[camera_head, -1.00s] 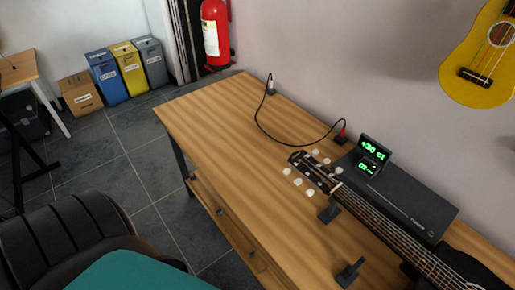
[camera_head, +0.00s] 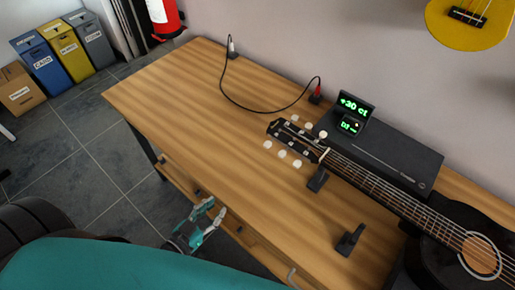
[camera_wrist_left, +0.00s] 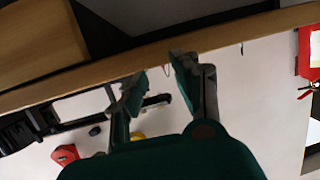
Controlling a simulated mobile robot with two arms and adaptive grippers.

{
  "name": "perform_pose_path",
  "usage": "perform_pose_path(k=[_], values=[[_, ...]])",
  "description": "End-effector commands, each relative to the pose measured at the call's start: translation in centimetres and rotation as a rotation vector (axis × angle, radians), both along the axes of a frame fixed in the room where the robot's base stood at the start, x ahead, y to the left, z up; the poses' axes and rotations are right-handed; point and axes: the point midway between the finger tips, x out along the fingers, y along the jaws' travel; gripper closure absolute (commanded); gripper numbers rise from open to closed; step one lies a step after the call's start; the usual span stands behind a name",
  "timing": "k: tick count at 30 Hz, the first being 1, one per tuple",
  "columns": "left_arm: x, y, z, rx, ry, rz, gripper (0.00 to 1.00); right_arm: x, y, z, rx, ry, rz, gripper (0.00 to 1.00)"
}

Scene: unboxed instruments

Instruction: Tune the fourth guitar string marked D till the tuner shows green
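The black guitar (camera_head: 440,222) lies on the table, its headstock (camera_head: 297,140) pointing left. White tuning pegs line both sides of the headstock; the peg for string D cannot be told by label. A small tuner display (camera_head: 355,104) behind the neck shows green characters, apparently "+30 ct", above a smaller second line that is hard to read. My left gripper (camera_head: 214,208) is open and empty, off the table's front edge and well left of and below the headstock. In the left wrist view its two fingers (camera_wrist_left: 158,80) are apart. My right gripper is not in view.
The wooden table (camera_head: 190,95) is clear to the left of the headstock. Black supports (camera_head: 350,240) stand near the guitar, and a black box (camera_head: 385,150) lies behind its neck. A cable (camera_head: 245,106) runs along the back. A yellow ukulele (camera_head: 468,22) hangs on the wall.

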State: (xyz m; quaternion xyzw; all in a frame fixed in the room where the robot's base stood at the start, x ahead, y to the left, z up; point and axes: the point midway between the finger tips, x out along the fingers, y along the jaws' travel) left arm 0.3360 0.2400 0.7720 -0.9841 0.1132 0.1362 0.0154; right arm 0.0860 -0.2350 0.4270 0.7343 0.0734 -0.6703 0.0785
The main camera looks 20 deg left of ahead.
Motion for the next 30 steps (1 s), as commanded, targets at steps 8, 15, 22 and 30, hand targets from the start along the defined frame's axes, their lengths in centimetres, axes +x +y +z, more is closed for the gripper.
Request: perform_pose_path(k=[8,15,22,30], values=[[0.5,-2.6,11.3,-0.075,-0.252,-0.112,0.70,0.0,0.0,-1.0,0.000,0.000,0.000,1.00],[2.9,-3.5,12.3,-0.079,-0.269,-0.118,0.70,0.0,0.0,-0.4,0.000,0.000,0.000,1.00],[7.6,-5.2,12.3,-0.079,-0.268,-0.117,0.70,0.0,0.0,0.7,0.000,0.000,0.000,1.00],[13.0,-7.2,12.2,-0.079,-0.266,-0.117,0.70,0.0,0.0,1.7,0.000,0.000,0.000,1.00]])
